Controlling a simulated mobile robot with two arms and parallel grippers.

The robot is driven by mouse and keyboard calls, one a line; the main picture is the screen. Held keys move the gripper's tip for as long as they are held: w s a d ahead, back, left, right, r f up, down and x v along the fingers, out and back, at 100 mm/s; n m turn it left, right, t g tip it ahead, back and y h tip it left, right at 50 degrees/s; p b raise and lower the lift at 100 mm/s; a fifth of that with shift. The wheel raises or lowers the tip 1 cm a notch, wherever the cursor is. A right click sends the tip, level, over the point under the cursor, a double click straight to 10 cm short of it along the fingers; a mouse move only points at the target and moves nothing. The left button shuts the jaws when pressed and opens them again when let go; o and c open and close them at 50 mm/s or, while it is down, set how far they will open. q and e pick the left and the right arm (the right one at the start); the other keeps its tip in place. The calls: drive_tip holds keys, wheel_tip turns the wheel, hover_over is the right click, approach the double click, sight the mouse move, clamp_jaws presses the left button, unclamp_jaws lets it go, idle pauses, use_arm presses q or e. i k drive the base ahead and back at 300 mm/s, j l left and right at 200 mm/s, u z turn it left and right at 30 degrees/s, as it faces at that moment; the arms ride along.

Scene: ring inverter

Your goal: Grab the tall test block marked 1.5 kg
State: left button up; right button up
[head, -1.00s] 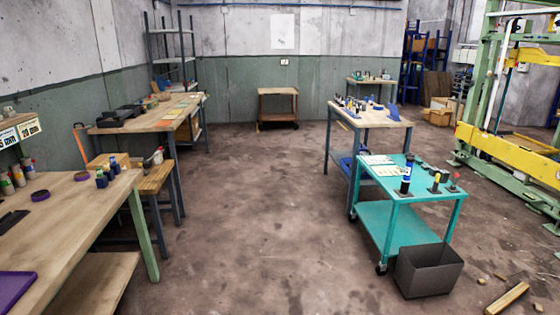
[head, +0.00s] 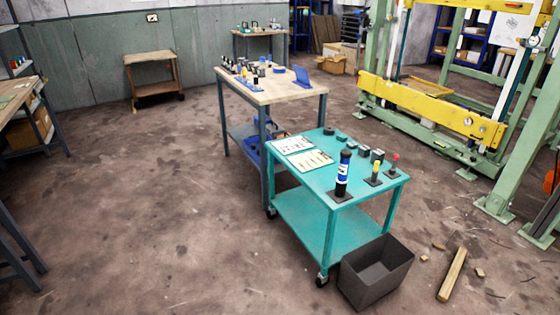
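A teal cart (head: 316,179) stands right of centre in the head view. Near its front edge a tall dark post with blue and white bands (head: 343,174) stands upright on a flat dark base. Beside it are a shorter piece with a yellow middle (head: 375,172) and one with a red top (head: 394,163). Several small dark blocks (head: 362,150) sit farther back on the cart. No 1.5 kg marking is readable, so I cannot tell which of these is the tall test block. Neither of my grippers is in view.
Two printed sheets (head: 309,160) lie on the cart's left side. A dark open bin (head: 374,285) stands at its front, with a wooden beam (head: 452,274) on the floor to the right. A wooden-topped table (head: 277,91) is behind. The floor to the left is clear.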

sight(377, 155)
drive_tip(key=i+j+z, duration=0.15)
drive_tip(key=i+j, duration=0.15)
drive_tip(key=i+j+z, duration=0.15)
drive_tip(key=j, duration=0.25)
drive_tip(key=i+j+z, duration=0.1)
drive_tip(key=i+j, duration=0.2)
drive_tip(key=j+z, duration=0.2)
drive_tip(key=j, duration=0.45)
drive_tip(key=i+l+z, duration=0.25)
drive_tip(key=i, duration=0.4)
drive_tip(key=i+l+z, duration=0.25)
drive_tip(key=i, duration=0.4)
drive_tip(key=k+j, duration=0.05)
drive_tip(key=j, duration=0.05)
